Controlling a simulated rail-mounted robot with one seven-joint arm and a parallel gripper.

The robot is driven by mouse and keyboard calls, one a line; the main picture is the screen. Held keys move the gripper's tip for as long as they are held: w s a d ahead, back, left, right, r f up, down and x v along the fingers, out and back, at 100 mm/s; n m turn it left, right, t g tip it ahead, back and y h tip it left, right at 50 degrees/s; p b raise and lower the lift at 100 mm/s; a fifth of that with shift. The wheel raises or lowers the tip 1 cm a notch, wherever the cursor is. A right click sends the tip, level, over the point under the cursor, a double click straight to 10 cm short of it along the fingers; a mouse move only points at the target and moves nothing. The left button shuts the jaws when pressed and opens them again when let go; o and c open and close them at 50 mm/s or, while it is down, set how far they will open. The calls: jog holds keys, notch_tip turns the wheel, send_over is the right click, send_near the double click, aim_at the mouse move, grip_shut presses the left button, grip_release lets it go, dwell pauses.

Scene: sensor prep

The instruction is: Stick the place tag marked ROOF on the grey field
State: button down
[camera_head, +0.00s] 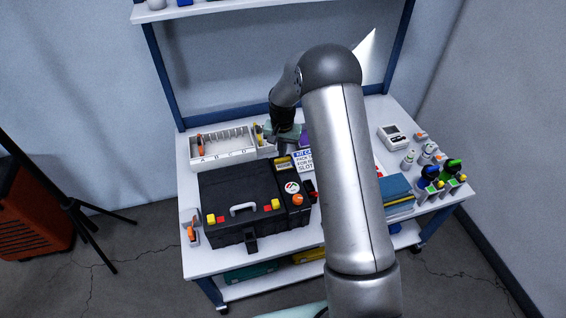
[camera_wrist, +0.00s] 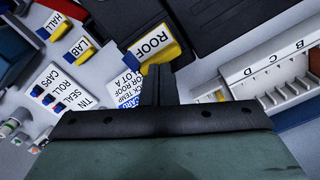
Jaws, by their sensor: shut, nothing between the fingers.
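The ROOF place tag (camera_wrist: 155,42), white-faced with a yellow side, sits at the edge of the black case in the wrist view. In the head view a yellow-edged tag (camera_head: 284,162) lies on the case's back right corner; its lettering is too small to read there. My gripper (camera_head: 284,147) is shut and empty, just behind that corner. In the wrist view its fingertips (camera_wrist: 155,70) appear just below the ROOF tag; I cannot tell whether they touch it. I cannot make out a grey field; the tag may cover it. LAB (camera_wrist: 79,46) and HALL (camera_wrist: 53,25) tags lie to the left.
The black case (camera_head: 238,200) fills the left of the table. An instruction card (camera_head: 304,162) lies beside its back right corner. A white lettered rack (camera_head: 222,147) stands behind it. Blue books (camera_head: 397,190) and several bottles are on the right. My arm hides the middle.

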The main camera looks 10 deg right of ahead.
aim_at(282, 159)
jog(key=shift+s+f+b, duration=0.1)
jog(key=shift+f+b, duration=0.45)
jog(key=shift+f, duration=0.35)
dwell(0.8)
jog(key=shift+r, duration=0.1)
jog(key=shift+r+p, duration=1.75)
jog(key=shift+r, duration=1.8)
jog(key=s+r+n, duration=0.2)
jog(key=s+r, duration=0.6)
jog(key=s, duration=0.4)
jog(key=s+r+n, duration=0.2)
jog(key=s+r, duration=0.7)
jog(key=s, duration=0.2)
jog(key=s+n, duration=0.1)
jog(key=s, duration=1.2)
jog(key=shift+a+f, duration=0.25)
jog(key=shift+a, duration=0.15)
